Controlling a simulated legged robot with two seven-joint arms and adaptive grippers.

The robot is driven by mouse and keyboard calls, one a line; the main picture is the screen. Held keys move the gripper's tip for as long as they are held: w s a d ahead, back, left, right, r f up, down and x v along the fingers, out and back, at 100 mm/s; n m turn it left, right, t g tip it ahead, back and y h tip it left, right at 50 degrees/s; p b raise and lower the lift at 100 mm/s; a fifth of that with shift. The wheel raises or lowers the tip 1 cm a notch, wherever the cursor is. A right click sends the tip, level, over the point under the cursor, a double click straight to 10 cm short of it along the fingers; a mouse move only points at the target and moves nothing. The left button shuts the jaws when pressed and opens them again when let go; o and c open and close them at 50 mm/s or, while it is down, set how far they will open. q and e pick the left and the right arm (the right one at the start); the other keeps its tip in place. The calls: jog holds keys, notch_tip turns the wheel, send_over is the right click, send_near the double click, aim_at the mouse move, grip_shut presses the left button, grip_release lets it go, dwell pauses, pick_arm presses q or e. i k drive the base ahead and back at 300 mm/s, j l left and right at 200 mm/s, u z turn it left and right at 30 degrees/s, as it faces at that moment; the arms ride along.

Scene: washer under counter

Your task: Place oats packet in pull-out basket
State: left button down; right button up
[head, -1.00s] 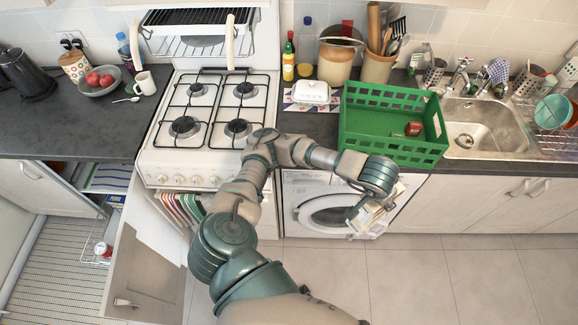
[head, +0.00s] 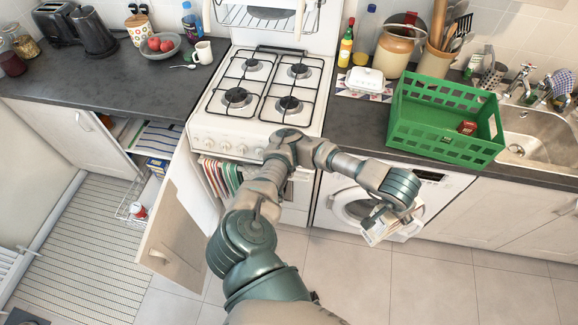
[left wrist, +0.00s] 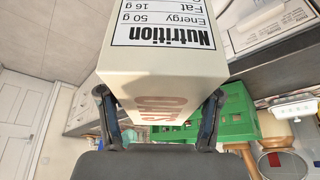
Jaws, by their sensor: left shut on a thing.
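The oats packet (head: 376,232) is a pale box held low in front of the washing machine. It also shows large in the left wrist view (left wrist: 172,75), with a nutrition panel and red lettering. My left gripper (head: 386,215) is shut on it, with one finger on each side of the box (left wrist: 160,100). The wire pull-out basket (head: 127,213) stands out from the open cabinet left of the stove, well left of the gripper. My right gripper is not in view.
The open cabinet door (head: 178,225) stands between the basket and my arm. A green crate (head: 440,145) with a small red box (head: 467,127) is on the counter above the washer (head: 350,200). The tiled floor (head: 340,275) is clear.

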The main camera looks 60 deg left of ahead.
aim_at(154, 196)
jog(key=k+j+u, duration=0.1)
jog(key=k, duration=0.35)
jog(key=k+j, duration=0.15)
jog(key=k, duration=0.3)
jog(key=k+j+u, duration=0.15)
jog(key=k, duration=0.3)
jog(key=k+j, duration=0.15)
jog(key=k, duration=0.3)
jog(key=l+u, duration=0.05)
